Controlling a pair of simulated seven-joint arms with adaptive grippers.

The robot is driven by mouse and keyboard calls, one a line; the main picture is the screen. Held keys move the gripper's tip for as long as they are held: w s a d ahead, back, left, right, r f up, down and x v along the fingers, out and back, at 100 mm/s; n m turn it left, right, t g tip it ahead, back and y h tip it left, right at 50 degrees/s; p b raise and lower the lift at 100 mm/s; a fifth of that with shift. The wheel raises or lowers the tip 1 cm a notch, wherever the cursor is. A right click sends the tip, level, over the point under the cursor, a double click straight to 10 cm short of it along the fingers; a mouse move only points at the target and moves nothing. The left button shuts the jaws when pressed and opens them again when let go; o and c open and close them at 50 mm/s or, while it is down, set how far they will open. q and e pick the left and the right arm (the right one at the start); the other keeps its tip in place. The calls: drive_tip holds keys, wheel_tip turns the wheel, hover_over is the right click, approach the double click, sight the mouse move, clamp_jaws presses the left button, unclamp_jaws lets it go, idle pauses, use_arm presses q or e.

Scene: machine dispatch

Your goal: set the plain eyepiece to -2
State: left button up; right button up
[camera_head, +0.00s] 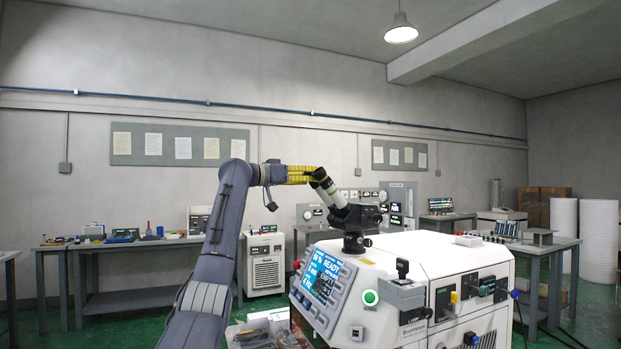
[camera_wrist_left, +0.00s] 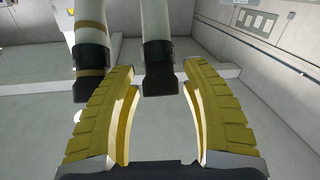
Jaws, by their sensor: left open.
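The microscope (camera_head: 352,217) stands on the white machine, its pale eyepiece tubes (camera_head: 326,189) tilting up and left. In the left wrist view, the plain eyepiece (camera_wrist_left: 158,52) is a pale tube with a black end and no band. The other eyepiece (camera_wrist_left: 90,38) has tan bands and lies to the left, outside the left finger. My left gripper (camera_head: 313,174) is at the upper ends of the eyepieces. In the wrist view its yellow fingers (camera_wrist_left: 160,76) are open, one each side of the plain eyepiece's black end, with visible gaps. Scale marks cannot be read. My right gripper is out of view.
The white machine (camera_head: 440,262) carries a blue display panel (camera_head: 323,281), a green button (camera_head: 370,298) and several knobs. The banded eyepiece stands close beside my left finger. Workbenches (camera_head: 130,245) with equipment line the back wall. There is free air above the microscope.

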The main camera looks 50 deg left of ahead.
use_arm(q)
drive_tip(key=s+a, duration=0.1)
drive_tip(key=s, duration=1)
drive_tip(key=shift+a, duration=0.25)
